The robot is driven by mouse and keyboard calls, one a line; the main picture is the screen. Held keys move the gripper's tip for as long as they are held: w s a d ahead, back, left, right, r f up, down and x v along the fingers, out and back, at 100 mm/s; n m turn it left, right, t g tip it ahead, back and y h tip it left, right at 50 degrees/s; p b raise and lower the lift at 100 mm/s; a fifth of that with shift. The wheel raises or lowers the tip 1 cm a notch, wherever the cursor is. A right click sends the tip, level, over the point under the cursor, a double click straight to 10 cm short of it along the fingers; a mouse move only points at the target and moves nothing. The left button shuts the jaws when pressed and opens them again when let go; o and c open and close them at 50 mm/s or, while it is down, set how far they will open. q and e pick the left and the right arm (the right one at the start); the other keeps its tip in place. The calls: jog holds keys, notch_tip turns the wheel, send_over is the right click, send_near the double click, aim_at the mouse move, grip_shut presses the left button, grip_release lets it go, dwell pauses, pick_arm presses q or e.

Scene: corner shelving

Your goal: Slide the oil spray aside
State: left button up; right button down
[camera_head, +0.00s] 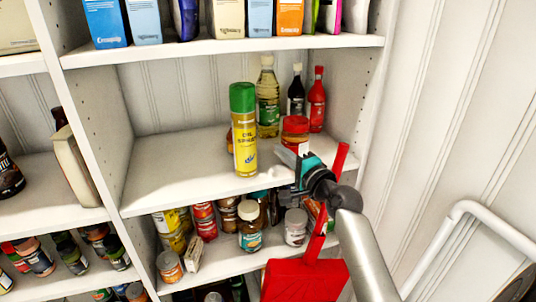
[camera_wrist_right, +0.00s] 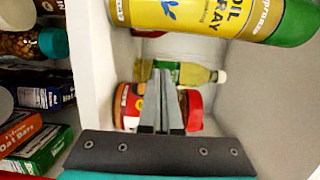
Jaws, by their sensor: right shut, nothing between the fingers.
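The oil spray (camera_head: 244,135), a yellow can with a green cap, stands upright near the front of the middle shelf (camera_head: 185,165). In the right wrist view, the can (camera_wrist_right: 205,15) lies across the top edge of the picture. My right gripper (camera_head: 282,152) is shut and empty, just right of the can, with a small gap between them in the head view. Its closed fingers (camera_wrist_right: 162,92) point inward over the shelf and cover part of a red-lidded jar (camera_head: 295,125). My left gripper is not in view.
Behind stand an oil bottle (camera_head: 268,105), a dark bottle (camera_head: 296,95) and a red bottle (camera_head: 317,100). The shelf left of the can is clear. Boxes line the shelf above; jars and cans fill the one below. A shelf side wall (camera_head: 355,90) bounds the right.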

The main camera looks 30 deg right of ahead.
jog(key=a, duration=0.2)
jog(key=shift+w+a, duration=0.2)
jog(key=shift+a, duration=0.1)
jog(key=shift+w+a+p, duration=0.15)
jog(key=shift+a+p, duration=0.2)
jog(key=shift+a, duration=0.15)
jog(key=shift+a, duration=0.1)
